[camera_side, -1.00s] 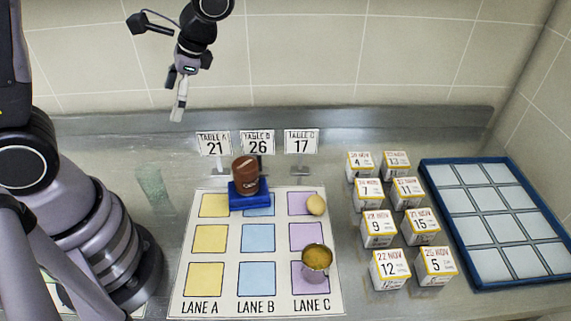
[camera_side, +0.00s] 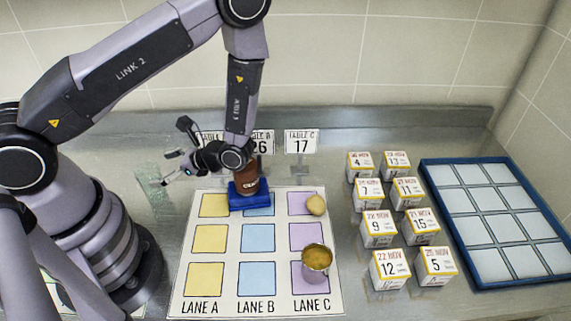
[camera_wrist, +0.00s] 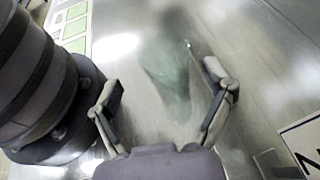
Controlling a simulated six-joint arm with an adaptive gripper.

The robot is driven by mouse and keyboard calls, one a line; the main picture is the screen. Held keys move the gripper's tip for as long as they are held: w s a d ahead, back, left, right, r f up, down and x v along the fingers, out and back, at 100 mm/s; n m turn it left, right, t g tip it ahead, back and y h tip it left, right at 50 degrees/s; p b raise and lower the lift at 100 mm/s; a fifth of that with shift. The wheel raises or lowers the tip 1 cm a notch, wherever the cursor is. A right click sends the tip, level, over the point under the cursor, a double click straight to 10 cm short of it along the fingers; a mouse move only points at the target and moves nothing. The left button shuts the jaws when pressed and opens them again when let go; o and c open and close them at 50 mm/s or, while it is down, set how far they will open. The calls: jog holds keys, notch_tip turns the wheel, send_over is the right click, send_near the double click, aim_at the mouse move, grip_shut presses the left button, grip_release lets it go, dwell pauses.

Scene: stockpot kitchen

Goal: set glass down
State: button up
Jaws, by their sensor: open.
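A clear, greenish glass (camera_side: 152,194) is on the steel counter left of the lane mat, beside my base. It is see-through and faint, so I cannot tell surely whether it stands or lies. In the wrist view the glass (camera_wrist: 172,78) shows ahead of and between the spread fingers. My gripper (camera_side: 170,176) is low over the counter, pointing left toward the glass. In the wrist view the gripper (camera_wrist: 166,98) is open, with nothing clearly clasped. Whether a finger touches the glass is not clear.
The lane mat (camera_side: 231,268) bears a blue block (camera_side: 240,200) with a brown jar (camera_side: 249,180), a round tan item (camera_side: 316,204) and a filled metal cup (camera_side: 316,268). Several dated boxes (camera_side: 390,268) and a blue-rimmed tray (camera_side: 459,250) are right. Number signs (camera_side: 302,142) stand behind.

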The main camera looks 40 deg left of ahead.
aim_at(138, 173)
jog(key=x, duration=0.7)
jog(key=shift+a, duration=0.3)
jog(key=c, duration=1.2)
jog(key=shift+o, duration=0.2)
